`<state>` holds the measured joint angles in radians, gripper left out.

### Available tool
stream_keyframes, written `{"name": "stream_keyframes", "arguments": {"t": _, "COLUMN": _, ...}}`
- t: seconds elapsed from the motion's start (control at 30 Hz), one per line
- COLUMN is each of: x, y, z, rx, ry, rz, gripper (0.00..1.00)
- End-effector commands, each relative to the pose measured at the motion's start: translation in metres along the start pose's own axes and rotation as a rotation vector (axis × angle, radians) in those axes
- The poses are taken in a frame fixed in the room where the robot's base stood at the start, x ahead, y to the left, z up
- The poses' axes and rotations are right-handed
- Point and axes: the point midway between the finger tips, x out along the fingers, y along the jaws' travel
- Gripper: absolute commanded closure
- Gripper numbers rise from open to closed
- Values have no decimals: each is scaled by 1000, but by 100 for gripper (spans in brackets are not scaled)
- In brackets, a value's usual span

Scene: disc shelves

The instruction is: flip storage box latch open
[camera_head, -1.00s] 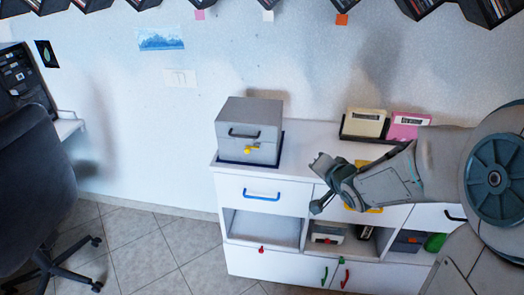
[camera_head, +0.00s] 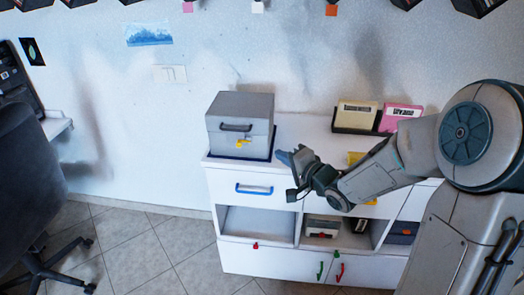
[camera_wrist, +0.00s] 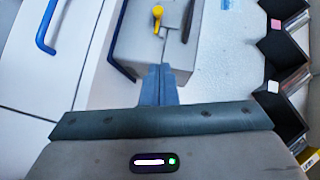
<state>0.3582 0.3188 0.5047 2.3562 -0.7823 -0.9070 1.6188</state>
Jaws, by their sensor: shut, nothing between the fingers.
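The grey storage box (camera_head: 228,136) stands on the left end of the white cabinet top, with a dark handle on its front. Its yellow latch (camera_head: 242,143) sits on the front below the handle. In the wrist view the yellow latch (camera_wrist: 158,20) is at the top centre, on the box (camera_wrist: 200,68). My gripper (camera_head: 284,157) is to the right of the box in the head view, apart from the latch. In the wrist view its fingers (camera_wrist: 159,72) are together and point toward the box, with nothing between them.
The white cabinet (camera_head: 226,187) has a blue drawer handle (camera_head: 254,190) and open shelves below. A black holder with cream (camera_head: 356,115) and pink (camera_head: 400,117) cases stands at the back right of the top. An office chair (camera_head: 30,200) is at the left.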

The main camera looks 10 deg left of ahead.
Motion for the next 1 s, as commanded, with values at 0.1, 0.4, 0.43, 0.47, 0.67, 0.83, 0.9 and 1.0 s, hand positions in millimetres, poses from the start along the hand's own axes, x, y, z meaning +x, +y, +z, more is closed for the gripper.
{"name": "stream_keyframes", "arguments": {"t": 0.1, "x": 16, "y": 1, "z": 1, "rx": 2, "ry": -3, "rz": -2, "gripper": 100}}
{"name": "stream_keyframes", "arguments": {"t": 0.4, "x": 81, "y": 1, "z": 2, "rx": 1, "ry": -4, "rz": -1, "gripper": 100}}
{"name": "stream_keyframes", "arguments": {"t": 0.43, "x": 87, "y": 1, "z": 2, "rx": 1, "ry": -4, "rz": -1, "gripper": 100}}
{"name": "stream_keyframes", "arguments": {"t": 0.47, "x": 93, "y": 1, "z": 2, "rx": 2, "ry": -4, "rz": -1, "gripper": 100}}
{"name": "stream_keyframes", "arguments": {"t": 0.67, "x": 113, "y": 1, "z": 19, "rx": 0, "ry": -3, "rz": 1, "gripper": 100}}
{"name": "stream_keyframes", "arguments": {"t": 0.83, "x": 121, "y": 0, "z": 26, "rx": 0, "ry": -1, "rz": 1, "gripper": 100}}
{"name": "stream_keyframes", "arguments": {"t": 0.9, "x": 123, "y": 0, "z": 28, "rx": -1, "ry": -1, "rz": 1, "gripper": 100}}
{"name": "stream_keyframes", "arguments": {"t": 1.0, "x": 123, "y": 0, "z": 29, "rx": -1, "ry": 0, "rz": 1, "gripper": 100}}
